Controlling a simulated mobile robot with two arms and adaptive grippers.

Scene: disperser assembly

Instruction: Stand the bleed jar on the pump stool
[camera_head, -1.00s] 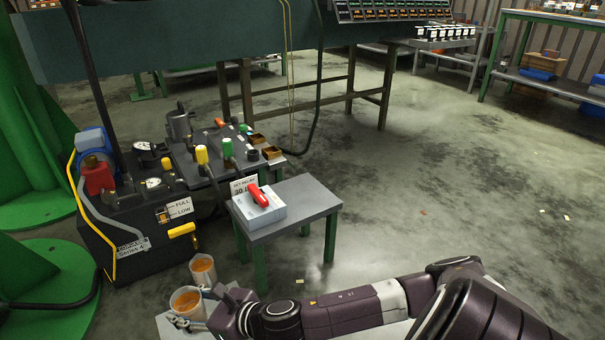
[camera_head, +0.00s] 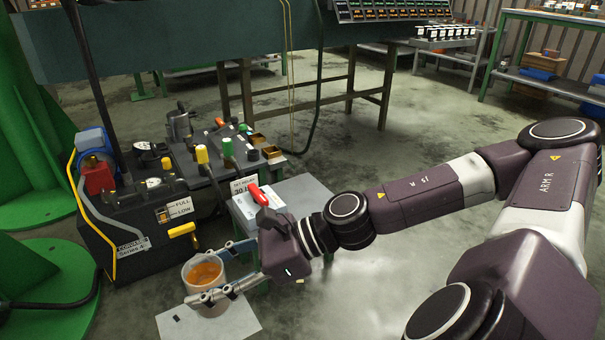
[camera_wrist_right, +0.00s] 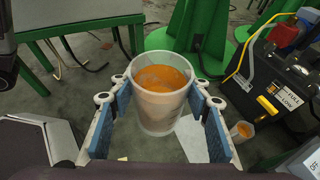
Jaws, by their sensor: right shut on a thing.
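The bleed jar, a translucent cup of orange liquid (camera_head: 206,280), is upright between the fingers of my right gripper (camera_head: 197,278), which is shut on it. In the right wrist view the jar (camera_wrist_right: 160,105) sits between the blue finger pads (camera_wrist_right: 158,108) and appears raised above the floor. The pump stool (camera_head: 313,192) has a grey top and green legs. It stands to the right of the jar, partly hidden by my right wrist. My left gripper is not in view.
A white box with a red item on top (camera_head: 263,200) occupies the stool's left part. The black pump unit (camera_head: 130,235) with a yellow handle stands left of the stool. A second orange-filled cup (camera_wrist_right: 242,131) shows in the right wrist view. A pale sheet (camera_head: 235,322) lies below.

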